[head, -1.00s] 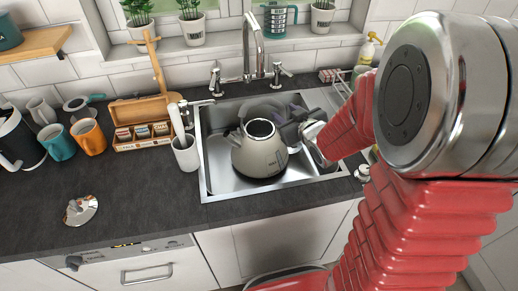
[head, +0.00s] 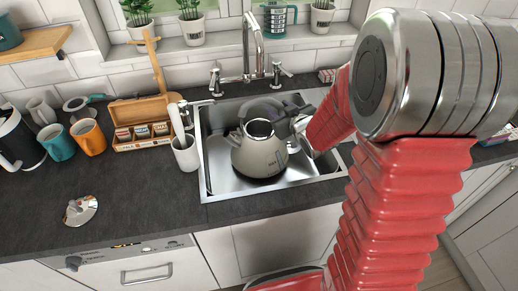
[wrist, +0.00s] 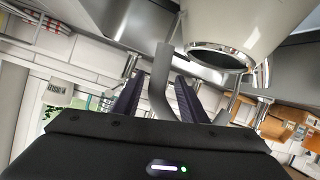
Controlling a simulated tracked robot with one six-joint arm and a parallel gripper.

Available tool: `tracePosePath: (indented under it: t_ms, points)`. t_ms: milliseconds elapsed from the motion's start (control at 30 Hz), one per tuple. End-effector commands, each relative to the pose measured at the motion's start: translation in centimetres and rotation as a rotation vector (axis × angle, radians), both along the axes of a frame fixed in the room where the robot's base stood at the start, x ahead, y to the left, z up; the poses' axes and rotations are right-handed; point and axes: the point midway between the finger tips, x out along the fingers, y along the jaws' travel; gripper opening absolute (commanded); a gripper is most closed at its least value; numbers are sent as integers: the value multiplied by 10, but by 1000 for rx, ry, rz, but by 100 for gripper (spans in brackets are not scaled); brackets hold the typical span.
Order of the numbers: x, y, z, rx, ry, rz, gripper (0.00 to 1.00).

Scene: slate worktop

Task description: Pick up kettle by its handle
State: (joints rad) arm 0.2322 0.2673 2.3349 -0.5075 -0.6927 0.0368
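The cream kettle (head: 258,157) stands upright in the sink, its round mouth open at the top. Its grey handle (head: 262,104) arches above the mouth in the head view. In the wrist view the kettle (wrist: 250,22) fills the top right. My gripper (head: 290,118) is at the kettle's upper right in the head view. In the wrist view my gripper (wrist: 158,92) has its two dark fingers apart, with the grey handle (wrist: 160,75) between them and gaps visible on both sides. Part of the handle's far side is hidden by my gripper in the head view.
The steel sink (head: 217,180) surrounds the kettle, with a tall faucet (head: 246,45) behind. A white cup (head: 187,158) stands by the sink's left edge. A metal lid (head: 80,210) lies on the worktop, which is clear at the front left.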

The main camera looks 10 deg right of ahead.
Motion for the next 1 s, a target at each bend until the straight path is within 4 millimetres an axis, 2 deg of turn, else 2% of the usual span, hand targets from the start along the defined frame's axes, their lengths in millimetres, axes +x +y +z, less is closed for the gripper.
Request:
tracePosePath:
  t_ms: [300, 900, 1000]
  points:
    - [28, 4, -13, -2, 0, 2, 39]
    - [30, 4, -13, -1, 0, 0, 39]
    - [29, 4, -13, -1, 0, 0, 32]
